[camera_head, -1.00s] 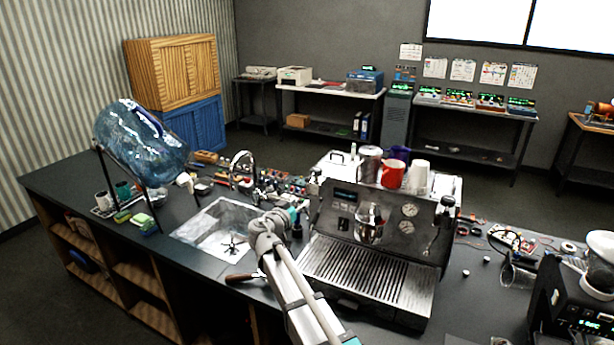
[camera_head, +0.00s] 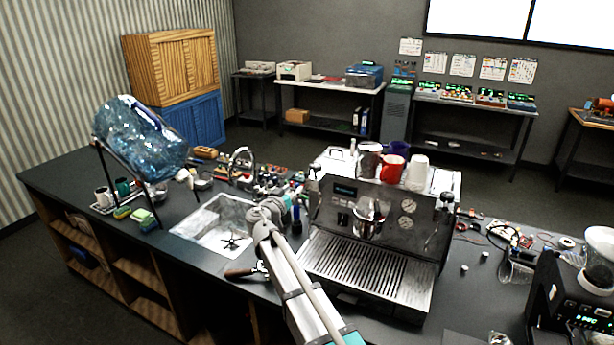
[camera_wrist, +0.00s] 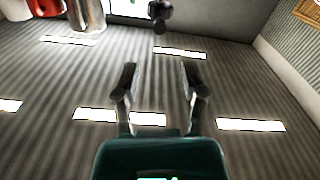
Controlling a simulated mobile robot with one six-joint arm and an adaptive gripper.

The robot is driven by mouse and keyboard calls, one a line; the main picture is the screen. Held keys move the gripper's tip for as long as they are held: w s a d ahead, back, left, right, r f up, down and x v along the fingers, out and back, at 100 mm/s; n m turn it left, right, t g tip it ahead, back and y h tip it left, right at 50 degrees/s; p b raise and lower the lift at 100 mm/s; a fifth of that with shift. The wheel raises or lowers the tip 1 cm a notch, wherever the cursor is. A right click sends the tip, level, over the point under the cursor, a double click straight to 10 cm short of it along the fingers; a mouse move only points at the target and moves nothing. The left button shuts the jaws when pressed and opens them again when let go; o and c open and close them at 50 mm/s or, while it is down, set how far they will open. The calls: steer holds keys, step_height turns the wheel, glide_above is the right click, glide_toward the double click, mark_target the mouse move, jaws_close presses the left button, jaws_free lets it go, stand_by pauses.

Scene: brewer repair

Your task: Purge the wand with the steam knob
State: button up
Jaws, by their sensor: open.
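The espresso machine (camera_head: 328,214) stands on the counter, with gauges on its front and a slatted drip tray (camera_head: 365,266). I cannot tell the wand clearly from the other metal parts. In the head view my arm reaches up left of the machine, and its wrist hides most of my gripper. In the wrist view my gripper (camera_wrist: 160,84) is open and empty. A dark round knob (camera_wrist: 160,14) shows beyond the fingertips, apart from them and roughly centred between them.
A red cup (camera_head: 392,170) and other cups stand on the machine's top. A sink (camera_head: 217,228), a tap and small clutter lie left of the machine. A large blue bottle (camera_head: 140,140) tilts on a stand. A grinder (camera_head: 575,295) and loose parts are at the right.

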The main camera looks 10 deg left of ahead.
mark_target(308, 173)
steer(key=x, duration=1.1)
steer(key=shift+w, duration=0.1)
jaws_close()
